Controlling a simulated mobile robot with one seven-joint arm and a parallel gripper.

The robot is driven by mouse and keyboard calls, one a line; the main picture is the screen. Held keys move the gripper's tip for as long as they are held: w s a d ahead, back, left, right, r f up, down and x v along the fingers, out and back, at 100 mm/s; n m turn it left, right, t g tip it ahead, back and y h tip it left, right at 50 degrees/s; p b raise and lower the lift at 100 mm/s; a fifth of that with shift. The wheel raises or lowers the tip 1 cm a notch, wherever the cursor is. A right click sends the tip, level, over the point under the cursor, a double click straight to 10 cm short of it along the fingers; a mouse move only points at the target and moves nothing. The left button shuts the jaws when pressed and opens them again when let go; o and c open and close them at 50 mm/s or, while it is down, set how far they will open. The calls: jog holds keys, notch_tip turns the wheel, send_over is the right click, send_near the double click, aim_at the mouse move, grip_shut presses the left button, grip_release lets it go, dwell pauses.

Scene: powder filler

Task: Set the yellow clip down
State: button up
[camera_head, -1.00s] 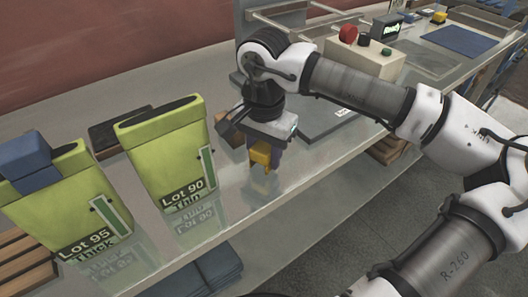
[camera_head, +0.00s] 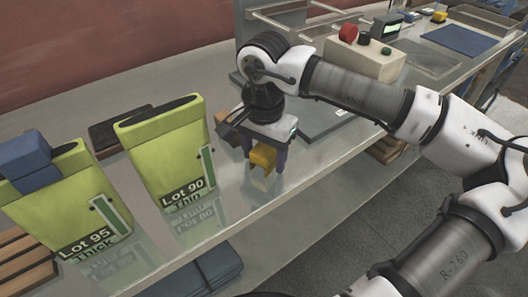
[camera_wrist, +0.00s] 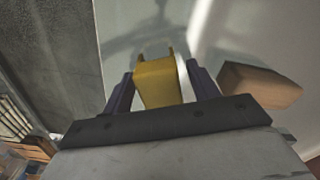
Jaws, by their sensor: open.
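The yellow clip (camera_head: 263,157) is between the spread fingers of my gripper (camera_head: 265,163), low over the shiny table. Its reflection shows just below it, and it appears to rest on the table. In the wrist view the clip (camera_wrist: 157,83) lies between the two dark purple fingers of my gripper (camera_wrist: 161,90). A gap shows at the right finger, with a pale strip in it; at the left finger the clip is close, and I cannot tell whether they touch.
The green Lot 90 bag (camera_head: 168,150) stands left of my gripper. The green Lot 95 bag (camera_head: 70,205), with a blue clip (camera_head: 28,162) on top, stands farther left. A control box (camera_head: 365,57) with buttons is behind. The table (camera_head: 215,235) is clear in front.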

aim_at(264, 148)
notch_tip(264, 148, up, 12)
jog(key=shift+b, duration=0.35)
